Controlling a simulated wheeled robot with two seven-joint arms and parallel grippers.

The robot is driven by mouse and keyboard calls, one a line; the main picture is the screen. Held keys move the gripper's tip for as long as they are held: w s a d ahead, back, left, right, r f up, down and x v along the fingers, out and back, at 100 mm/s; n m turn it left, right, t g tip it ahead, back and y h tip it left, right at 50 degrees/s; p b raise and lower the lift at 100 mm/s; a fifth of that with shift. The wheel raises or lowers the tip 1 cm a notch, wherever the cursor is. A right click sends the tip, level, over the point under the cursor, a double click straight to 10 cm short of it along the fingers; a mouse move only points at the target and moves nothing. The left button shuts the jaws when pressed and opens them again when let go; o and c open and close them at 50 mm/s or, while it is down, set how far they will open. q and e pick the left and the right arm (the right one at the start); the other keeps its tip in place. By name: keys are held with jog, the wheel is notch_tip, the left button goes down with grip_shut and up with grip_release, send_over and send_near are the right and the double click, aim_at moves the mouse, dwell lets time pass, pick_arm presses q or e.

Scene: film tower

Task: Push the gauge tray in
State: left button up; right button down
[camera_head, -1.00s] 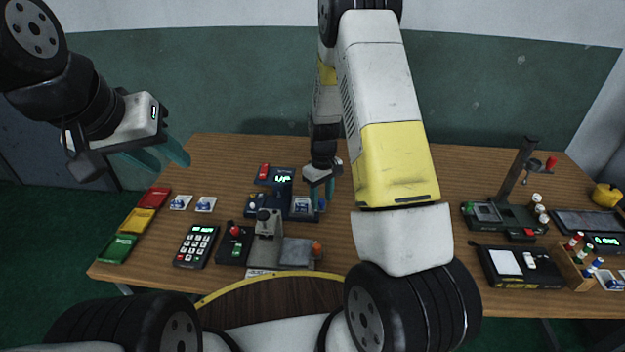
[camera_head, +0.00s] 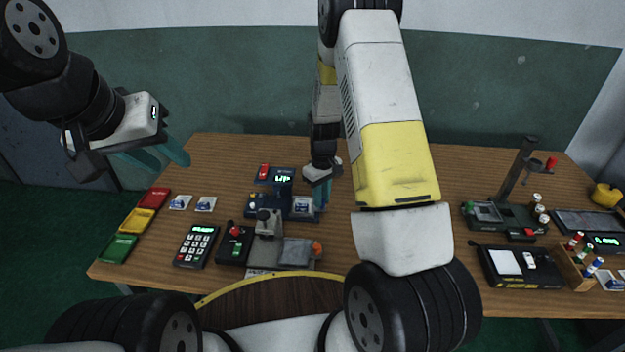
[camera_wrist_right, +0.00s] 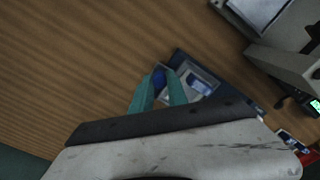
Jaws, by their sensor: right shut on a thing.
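The gauge (camera_head: 275,206) is a dark blue unit near the middle of the table, with a small lit display (camera_head: 283,179) at its back. Its tray (camera_head: 302,207) sits at the unit's right side and holds a small pale and blue piece; it also shows in the right wrist view (camera_wrist_right: 205,78). My right gripper (camera_head: 320,205) is down at the tray's right end. In the right wrist view its teal fingers (camera_wrist_right: 163,85) are shut on the tray's blue knob (camera_wrist_right: 159,77). My left gripper (camera_head: 160,158) hangs open and empty above the table's left end.
A grey stand with a flat plate (camera_head: 296,252) is in front of the gauge. A keypad (camera_head: 196,246) and a joystick box (camera_head: 235,245) stand to its left. Red, yellow and green boxes line the left edge.

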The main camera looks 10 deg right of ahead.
jog(key=shift+a, duration=0.1)
dwell(0.7)
jog(key=a, duration=0.2)
jog(key=w+a, duration=0.1)
jog(key=shift+w+a, duration=0.1)
jog(key=shift+a, duration=0.25)
jog(key=c, duration=1.3)
grip_release()
jog(key=shift+r, duration=0.1)
notch_tip(320, 180, up, 8)
jog(key=shift+f, duration=0.2)
